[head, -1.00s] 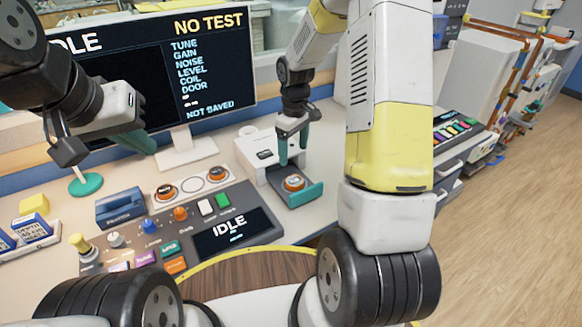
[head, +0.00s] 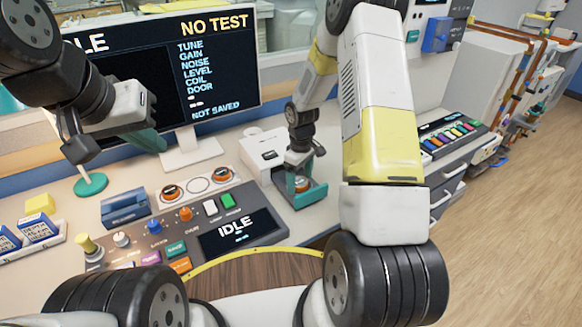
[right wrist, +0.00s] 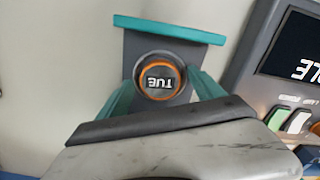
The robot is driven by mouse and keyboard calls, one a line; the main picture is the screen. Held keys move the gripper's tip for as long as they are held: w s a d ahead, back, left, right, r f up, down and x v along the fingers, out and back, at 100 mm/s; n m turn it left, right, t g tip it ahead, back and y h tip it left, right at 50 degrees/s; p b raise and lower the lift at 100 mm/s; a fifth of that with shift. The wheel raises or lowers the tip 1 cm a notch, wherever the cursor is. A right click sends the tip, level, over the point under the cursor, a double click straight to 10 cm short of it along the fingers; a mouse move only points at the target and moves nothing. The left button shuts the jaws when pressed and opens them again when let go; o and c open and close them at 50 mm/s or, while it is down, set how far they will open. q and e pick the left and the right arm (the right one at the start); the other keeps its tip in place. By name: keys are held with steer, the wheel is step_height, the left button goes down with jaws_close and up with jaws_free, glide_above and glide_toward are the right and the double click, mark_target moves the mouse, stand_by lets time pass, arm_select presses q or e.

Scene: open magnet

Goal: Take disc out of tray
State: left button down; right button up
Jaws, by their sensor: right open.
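The disc (head: 302,184), orange-rimmed with a dark centre, lies in the pulled-out teal-fronted tray (head: 310,197) of the white box. My right gripper (head: 301,179) is down at the tray. Its teal fingers (right wrist: 160,90) are open, one on each side of the disc; contact cannot be told. My left gripper (head: 150,140) hangs in front of the monitor, far from the tray; its jaw opening is unclear.
The white box (head: 258,150) stands behind the tray. A control console (head: 180,236) with knobs and buttons lies to its left. Two similar orange discs sit on a three-place holder (head: 196,188). The monitor (head: 165,75) reads "NO TEST".

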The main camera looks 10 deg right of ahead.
steer(key=c, duration=1.5)
